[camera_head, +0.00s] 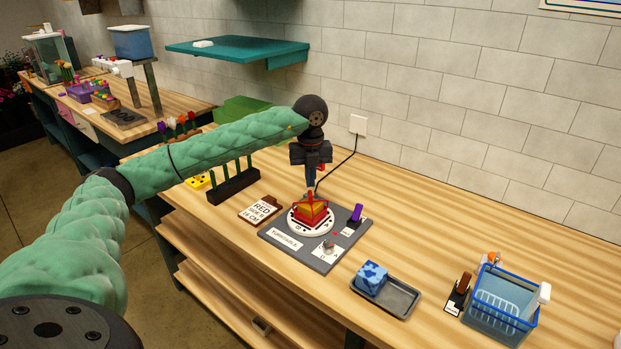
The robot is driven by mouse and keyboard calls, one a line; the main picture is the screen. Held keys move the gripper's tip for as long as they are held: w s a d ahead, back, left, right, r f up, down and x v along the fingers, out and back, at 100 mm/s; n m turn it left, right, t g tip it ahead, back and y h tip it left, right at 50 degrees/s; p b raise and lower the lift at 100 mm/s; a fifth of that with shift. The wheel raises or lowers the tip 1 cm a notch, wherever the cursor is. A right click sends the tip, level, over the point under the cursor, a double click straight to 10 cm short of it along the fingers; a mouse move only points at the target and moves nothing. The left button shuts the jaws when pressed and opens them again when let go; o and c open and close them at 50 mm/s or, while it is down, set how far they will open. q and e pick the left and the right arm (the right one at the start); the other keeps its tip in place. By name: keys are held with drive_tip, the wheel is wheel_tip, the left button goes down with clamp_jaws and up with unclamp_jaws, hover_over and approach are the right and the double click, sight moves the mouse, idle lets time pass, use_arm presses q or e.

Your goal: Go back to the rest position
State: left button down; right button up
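My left arm comes in from the left in a green padded sleeve and reaches over the workbench (420,200). My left gripper (311,190) points down just above a red and yellow object (311,212). That object sits on a white round plate (293,223) on a dark grey turntable board (318,262). The fingers are small and dark against the object, so I cannot tell whether they are open, shut or touching it. My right gripper is not in view.
A sign reading RED (261,208) and a black rack (233,186) with green stems stand left of the board. A blue patterned block (371,278) sits on a grey tray (400,297). A blue basket (486,326) is at the right. A teal shelf (235,49) hangs on the wall.

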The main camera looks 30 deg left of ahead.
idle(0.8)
use_arm(q)
drive_tip(key=shift+f+b, duration=0.8)
drive_tip(key=shift+f, duration=0.45)
drive_tip(key=shift+r, duration=0.2)
idle(0.3)
drive_tip(key=shift+r+p, duration=1)
drive_tip(key=shift+r, duration=1.35)
